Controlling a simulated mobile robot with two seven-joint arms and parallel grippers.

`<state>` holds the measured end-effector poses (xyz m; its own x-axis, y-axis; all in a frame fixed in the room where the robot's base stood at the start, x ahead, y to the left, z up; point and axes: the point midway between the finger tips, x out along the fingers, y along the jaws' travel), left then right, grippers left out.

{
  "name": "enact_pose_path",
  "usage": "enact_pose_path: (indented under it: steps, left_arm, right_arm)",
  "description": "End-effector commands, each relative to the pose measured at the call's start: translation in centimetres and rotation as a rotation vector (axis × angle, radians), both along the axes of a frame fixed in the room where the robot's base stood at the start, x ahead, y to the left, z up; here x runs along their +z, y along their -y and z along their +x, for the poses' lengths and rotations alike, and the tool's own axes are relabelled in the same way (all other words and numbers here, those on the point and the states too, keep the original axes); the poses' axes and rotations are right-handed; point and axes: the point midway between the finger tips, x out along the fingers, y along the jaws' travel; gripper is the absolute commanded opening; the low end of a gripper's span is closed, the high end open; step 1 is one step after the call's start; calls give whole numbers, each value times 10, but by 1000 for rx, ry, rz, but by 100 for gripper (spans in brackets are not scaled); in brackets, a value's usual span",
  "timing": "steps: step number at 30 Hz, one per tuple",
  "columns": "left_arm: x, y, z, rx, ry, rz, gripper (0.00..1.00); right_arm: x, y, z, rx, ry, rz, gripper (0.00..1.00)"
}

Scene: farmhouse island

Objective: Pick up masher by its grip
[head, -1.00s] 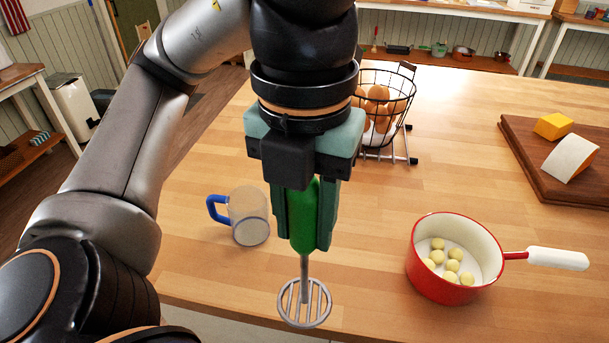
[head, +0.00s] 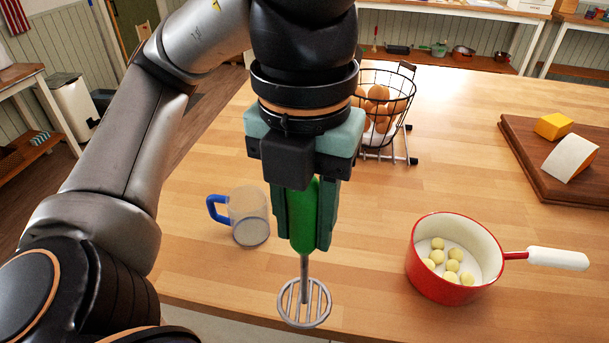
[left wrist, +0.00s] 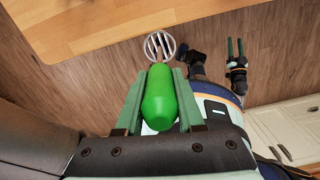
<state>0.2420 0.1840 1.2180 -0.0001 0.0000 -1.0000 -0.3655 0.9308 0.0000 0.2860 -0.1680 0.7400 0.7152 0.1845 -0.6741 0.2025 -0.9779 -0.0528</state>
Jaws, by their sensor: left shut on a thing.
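The masher has a green grip (head: 304,222), a thin grey shaft and a round slotted metal head (head: 305,303). My left gripper (head: 305,240) is shut on the green grip, one finger on each side. The masher hangs head down near the counter's front edge. In the left wrist view the green grip (left wrist: 160,98) sits between the fingers, and the slotted head (left wrist: 157,46) shows beyond it, beside the counter edge. My right gripper (left wrist: 235,48) shows small in that view, its two fingers apart and nothing between them.
On the wooden counter (head: 350,215), a clear mug (head: 248,215) with a blue handle stands left of the masher. A red pot (head: 440,275) with several pale yellow balls stands to the right. Behind are a wire egg basket (head: 385,105) and a board (head: 530,165) with cheese.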

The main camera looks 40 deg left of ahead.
Motion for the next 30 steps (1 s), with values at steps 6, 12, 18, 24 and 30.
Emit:
enact_pose_path:
  steps: [6,12,18,24,30]
  left_arm:
    - [9,0,0,0,1,-1,0]
    - [31,0,0,0,0,-1,0]
    - [51,0,0,0,0,-1,0]
    - [65,0,0,2,4,-1,0]
    - [70,0,0,0,0,-1,0]
  right_arm:
    - [7,0,0,0,0,0,50]
    - [25,0,0,0,0,0,50]
    - [41,0,0,0,0,0,50]
    - [37,0,0,0,1,0,50]
    - [37,0,0,0,0,0,50]
